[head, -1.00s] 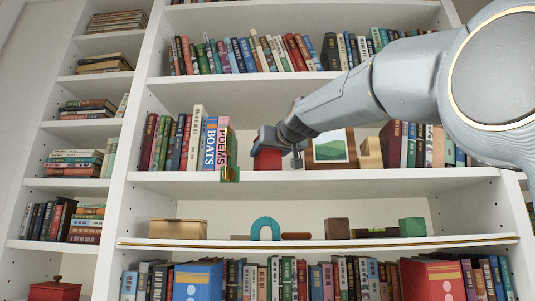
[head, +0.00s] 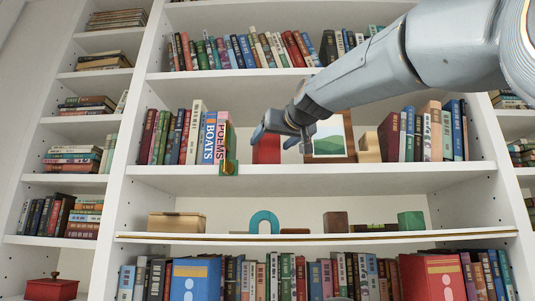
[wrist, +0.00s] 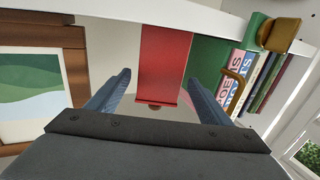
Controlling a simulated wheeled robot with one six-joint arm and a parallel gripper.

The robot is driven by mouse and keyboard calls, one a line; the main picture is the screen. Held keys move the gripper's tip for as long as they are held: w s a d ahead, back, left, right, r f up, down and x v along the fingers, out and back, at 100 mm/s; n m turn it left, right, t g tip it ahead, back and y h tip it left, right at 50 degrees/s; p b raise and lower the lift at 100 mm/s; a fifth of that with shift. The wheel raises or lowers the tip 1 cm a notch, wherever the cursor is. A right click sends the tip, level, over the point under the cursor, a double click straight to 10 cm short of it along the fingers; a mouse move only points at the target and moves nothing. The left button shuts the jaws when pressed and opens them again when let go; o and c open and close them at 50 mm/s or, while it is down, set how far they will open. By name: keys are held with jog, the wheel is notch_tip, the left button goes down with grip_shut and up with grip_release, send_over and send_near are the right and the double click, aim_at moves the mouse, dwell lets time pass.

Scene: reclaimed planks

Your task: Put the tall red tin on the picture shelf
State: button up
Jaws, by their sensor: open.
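The tall red tin (head: 266,149) stands upright on the shelf board (head: 330,176) that also holds the framed landscape picture (head: 330,139). It stands between the picture and a green bookend (head: 229,166). My gripper (head: 282,132) is open in front of the tin's upper part. In the wrist view, which is upside down, the tin (wrist: 165,60) shows between the two spread fingers (wrist: 158,78), with a gap beside the left finger. A small knob shows at its lid end. I cannot tell how far the fingertips reach along its sides.
Upright books (head: 187,137) fill the left of this shelf, and more books (head: 430,133) stand at its right beyond a tan block (head: 369,147). The board below bears a wooden box (head: 177,223), a teal arch (head: 264,221) and several blocks.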

jog(key=b+v, duration=0.2)
jog(key=v, duration=0.4)
jog(key=shift+s, duration=0.4)
jog(key=shift+d, duration=0.1)
